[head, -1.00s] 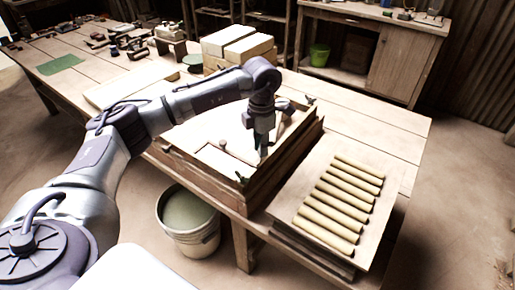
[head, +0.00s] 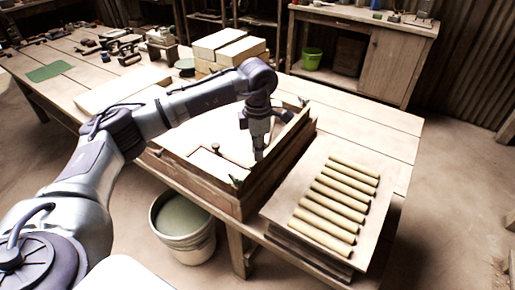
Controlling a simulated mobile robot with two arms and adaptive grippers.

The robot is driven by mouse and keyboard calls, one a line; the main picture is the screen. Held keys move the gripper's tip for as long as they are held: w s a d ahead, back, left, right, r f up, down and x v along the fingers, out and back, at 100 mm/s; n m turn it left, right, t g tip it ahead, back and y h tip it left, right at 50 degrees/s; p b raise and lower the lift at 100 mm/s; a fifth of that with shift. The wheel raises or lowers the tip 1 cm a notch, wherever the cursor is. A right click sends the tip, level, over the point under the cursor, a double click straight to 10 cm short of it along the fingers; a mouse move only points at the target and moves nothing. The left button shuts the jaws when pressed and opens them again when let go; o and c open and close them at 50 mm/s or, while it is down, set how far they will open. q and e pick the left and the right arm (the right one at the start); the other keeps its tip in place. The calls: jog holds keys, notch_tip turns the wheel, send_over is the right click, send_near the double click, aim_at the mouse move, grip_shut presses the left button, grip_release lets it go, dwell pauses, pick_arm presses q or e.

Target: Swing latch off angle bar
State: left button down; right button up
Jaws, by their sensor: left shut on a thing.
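A wooden press frame (head: 205,187) stands on the table with a pale L-shaped bar (head: 205,160) lying in its near left part. Small dark latch pieces show on its rim: one at the near corner (head: 237,181), one at the far corner (head: 303,101) and one at the left (head: 157,152). My left gripper (head: 259,155) points down at the inner side of the frame's right wall. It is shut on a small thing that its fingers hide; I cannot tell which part. My right gripper is not in view.
A board with several clay rolls (head: 333,205) lies right of the frame. A bucket (head: 182,220) stands on the floor below the near edge. Pale blocks (head: 228,42) are stacked behind. A small knob (head: 216,147) rises inside the frame.

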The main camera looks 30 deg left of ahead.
pick_arm(q)
jog(key=c, duration=1.1)
grip_release()
jog(key=shift+r, duration=0.1)
jog(key=shift+o, duration=0.2)
notch_tip(320, 180, up, 12)
